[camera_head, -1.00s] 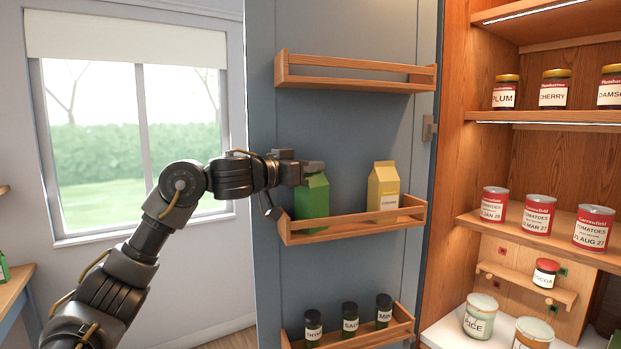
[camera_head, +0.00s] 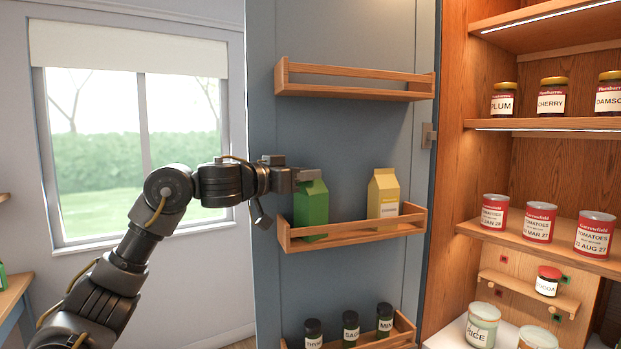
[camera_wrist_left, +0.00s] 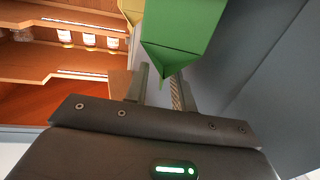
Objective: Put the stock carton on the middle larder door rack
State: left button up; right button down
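A green carton (camera_head: 311,206) with a gabled top stands upright in the middle door rack (camera_head: 352,236), at its left end. Its label is not visible, so I cannot read whether it says stock. My left gripper (camera_head: 287,199) is open at the carton's left side, with its upper finger near the carton's top. In the left wrist view the green carton (camera_wrist_left: 183,35) lies just beyond the spread fingers (camera_wrist_left: 158,88), with nothing held between them. My right gripper is not in view.
A yellow carton (camera_head: 383,195) stands in the same rack on the right. The top door rack (camera_head: 355,90) is empty. The bottom rack (camera_head: 403,330) holds several dark spice jars (camera_head: 350,328). Larder shelves with jars and tomato cans (camera_head: 539,222) are at the right.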

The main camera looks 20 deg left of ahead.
pick_arm(q)
jog(key=b+v, duration=0.3)
jog(key=v, duration=0.7)
jog(key=shift+a, duration=0.15)
